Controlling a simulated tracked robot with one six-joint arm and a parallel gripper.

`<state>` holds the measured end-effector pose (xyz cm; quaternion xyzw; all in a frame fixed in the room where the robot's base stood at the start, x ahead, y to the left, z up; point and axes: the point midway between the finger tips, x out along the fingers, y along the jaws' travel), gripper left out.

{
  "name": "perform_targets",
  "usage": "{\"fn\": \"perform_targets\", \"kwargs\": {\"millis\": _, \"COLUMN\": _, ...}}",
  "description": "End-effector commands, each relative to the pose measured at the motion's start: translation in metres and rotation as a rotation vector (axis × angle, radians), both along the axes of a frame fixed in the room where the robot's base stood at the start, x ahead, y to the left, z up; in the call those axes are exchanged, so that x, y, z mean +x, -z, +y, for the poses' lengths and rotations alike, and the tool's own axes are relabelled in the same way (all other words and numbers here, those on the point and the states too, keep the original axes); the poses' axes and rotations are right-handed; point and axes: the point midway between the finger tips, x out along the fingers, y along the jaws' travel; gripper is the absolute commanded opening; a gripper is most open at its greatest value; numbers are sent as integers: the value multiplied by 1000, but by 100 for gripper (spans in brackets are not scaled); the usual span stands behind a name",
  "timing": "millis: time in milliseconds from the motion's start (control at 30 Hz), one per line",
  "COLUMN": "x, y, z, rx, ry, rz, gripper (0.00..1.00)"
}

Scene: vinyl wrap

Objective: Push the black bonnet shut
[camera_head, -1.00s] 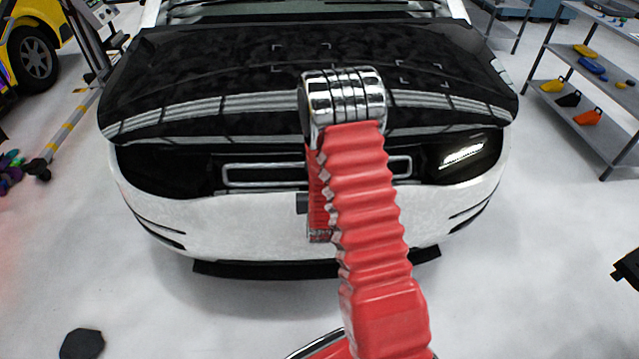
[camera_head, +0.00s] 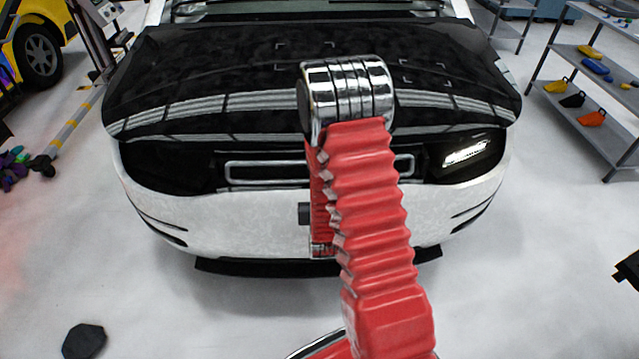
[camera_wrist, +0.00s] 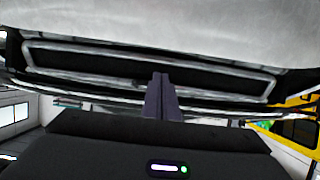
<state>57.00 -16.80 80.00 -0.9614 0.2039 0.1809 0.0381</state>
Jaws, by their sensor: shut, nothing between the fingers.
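The black bonnet (camera_head: 215,65) spans the front of the white car in the head view. Its front edge overhangs the dark headlight band, and a dark gap shows beneath it at the sides; how far it is raised is hard to tell. My red arm covers the middle of its front edge.
The white bumper (camera_head: 220,220) and a dark lower lip (camera_head: 250,266) are below the grille. A shelf rack (camera_head: 590,100) stands at right, a yellow vehicle (camera_head: 40,50) at far left. A dark object (camera_head: 84,341) lies on the floor at lower left. Floor before the car looks clear.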

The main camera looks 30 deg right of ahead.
Motion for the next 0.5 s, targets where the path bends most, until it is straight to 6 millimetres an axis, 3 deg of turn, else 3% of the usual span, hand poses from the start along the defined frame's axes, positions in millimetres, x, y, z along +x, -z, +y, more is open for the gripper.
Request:
{"fn": "perform_targets", "kwargs": {"millis": 233, "x": -36, "y": 15, "z": 17, "rx": 0, "ry": -2, "rz": 4, "gripper": 0}}
{"fn": "perform_targets", "kwargs": {"millis": 500, "x": -52, "y": 20, "z": 23, "rx": 1, "ry": -1, "rz": -1, "gripper": 0}}
